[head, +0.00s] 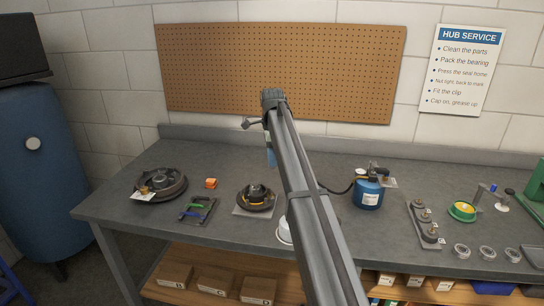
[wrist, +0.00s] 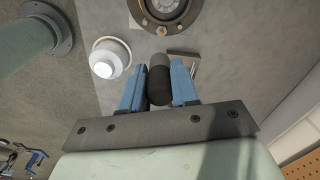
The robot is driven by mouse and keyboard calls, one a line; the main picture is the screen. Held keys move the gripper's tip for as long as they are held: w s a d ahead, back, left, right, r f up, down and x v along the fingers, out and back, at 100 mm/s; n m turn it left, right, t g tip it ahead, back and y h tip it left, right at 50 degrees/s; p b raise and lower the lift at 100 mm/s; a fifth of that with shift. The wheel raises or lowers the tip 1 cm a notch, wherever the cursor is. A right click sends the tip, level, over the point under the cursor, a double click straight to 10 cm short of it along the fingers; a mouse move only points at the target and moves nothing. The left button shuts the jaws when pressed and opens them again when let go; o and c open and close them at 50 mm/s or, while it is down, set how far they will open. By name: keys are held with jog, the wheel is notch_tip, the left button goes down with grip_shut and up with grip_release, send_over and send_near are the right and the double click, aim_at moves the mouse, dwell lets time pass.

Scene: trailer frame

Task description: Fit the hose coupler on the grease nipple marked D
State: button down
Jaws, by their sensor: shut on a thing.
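My gripper (wrist: 160,84) has its two blue fingers closed on a dark cylindrical piece (wrist: 159,78) with a grey upper part. I cannot tell for sure that this piece is the hose coupler. In the head view my arm hides most of the gripper. A blue grease canister (head: 369,192) stands right of the arm, and a black hose (head: 338,190) runs from it behind the arm. A dark hub (head: 256,198) sits on the bench left of the arm. A hub (wrist: 165,12) also shows at the wrist view's top edge, beyond the fingertips. No nipple or D mark is readable.
A white round container (wrist: 110,58) is left of the fingers in the wrist view. A larger hub (head: 160,184), an orange block (head: 211,183) and a tool tray (head: 197,210) lie at left. A fitting plate (head: 426,225) and a green-rimmed dish (head: 462,211) are at right.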

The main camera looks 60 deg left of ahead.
jog(key=n, duration=0.1)
jog(key=d+n, duration=0.1)
jog(key=n, duration=0.1)
jog(key=shift+s+d+f, duration=0.1)
jog(key=shift+f, duration=0.1)
jog(key=w+d+f+n, duration=0.1)
jog(key=w+d+f, duration=0.55)
jog(key=d, duration=1.95)
jog(key=w+d+f+n, duration=0.1)
jog(key=w+d+f, duration=0.6)
jog(key=d, duration=1.8)
jog(key=w+d+f+n, duration=0.1)
jog(key=w+d+f, duration=0.2)
jog(key=w+d, duration=1.55)
jog(key=w+a+r+m, duration=0.5)
jog(key=w+a, duration=0.1)
jog(key=w, duration=0.1)
jog(key=w+a+r+m, duration=0.1)
jog(key=w+a, duration=0.1)
jog(key=a, duration=0.8)
jog(key=w+a+r+m, duration=0.1)
jog(key=a+r+m, duration=0.1)
jog(key=a, duration=0.8)
jog(key=w+a+r+m, duration=0.1)
jog(key=w+a+r, duration=0.1)
jog(key=a, duration=0.8)
jog(key=shift+w+a, duration=0.25)
jog(key=shift+w, duration=0.1)
jog(key=shift+f, duration=2.4)
